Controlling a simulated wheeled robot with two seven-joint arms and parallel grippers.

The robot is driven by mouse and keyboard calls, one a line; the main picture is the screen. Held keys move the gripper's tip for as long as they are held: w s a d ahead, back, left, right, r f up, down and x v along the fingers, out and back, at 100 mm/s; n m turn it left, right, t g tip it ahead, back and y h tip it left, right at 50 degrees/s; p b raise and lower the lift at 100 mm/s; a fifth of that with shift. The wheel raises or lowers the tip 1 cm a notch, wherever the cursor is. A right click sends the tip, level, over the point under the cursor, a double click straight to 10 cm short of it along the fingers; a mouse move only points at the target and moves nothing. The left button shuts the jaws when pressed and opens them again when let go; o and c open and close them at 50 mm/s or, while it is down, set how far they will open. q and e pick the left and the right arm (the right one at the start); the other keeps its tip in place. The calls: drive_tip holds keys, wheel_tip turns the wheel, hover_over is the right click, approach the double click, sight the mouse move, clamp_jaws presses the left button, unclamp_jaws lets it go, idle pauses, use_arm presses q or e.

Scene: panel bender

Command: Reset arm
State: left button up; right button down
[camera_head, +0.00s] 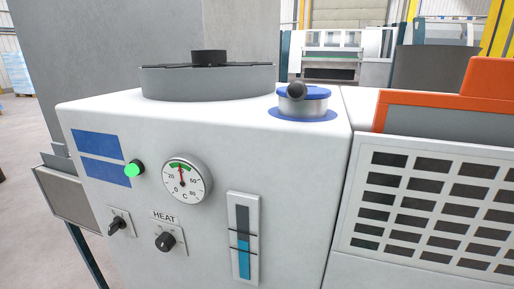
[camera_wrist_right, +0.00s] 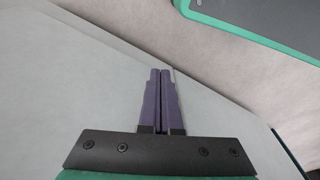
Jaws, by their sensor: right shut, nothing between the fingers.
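My right gripper (camera_wrist_right: 160,72) shows in the right wrist view, with its two purple fingers side by side and shut. Nothing is between the fingers. They point over a pale grey surface and touch nothing that I can see. Neither gripper shows in the head view, so my left gripper is out of sight.
In the head view a white machine (camera_head: 295,190) fills the middle, with a gauge (camera_head: 186,180), a lit green button (camera_head: 134,168), a HEAT knob (camera_head: 166,241), a blue-rimmed cap (camera_head: 303,103) and a round grey lid (camera_head: 207,82). A vented panel (camera_head: 430,205) stands at right.

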use_arm(q)
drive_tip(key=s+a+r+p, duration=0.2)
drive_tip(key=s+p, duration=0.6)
drive_tip(key=p, duration=0.3)
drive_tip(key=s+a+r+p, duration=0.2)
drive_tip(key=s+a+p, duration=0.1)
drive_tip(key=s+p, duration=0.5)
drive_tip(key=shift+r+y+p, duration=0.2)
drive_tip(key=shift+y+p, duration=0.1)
drive_tip(key=shift+p, duration=1.1)
use_arm(e)
drive_tip(key=s+d+r, duration=0.2)
drive_tip(key=s, duration=0.6)
drive_tip(key=s+d+r, duration=0.2)
drive_tip(key=s, duration=0.6)
drive_tip(key=shift+d+r+h, duration=0.3)
drive_tip(key=shift+d, duration=0.05)
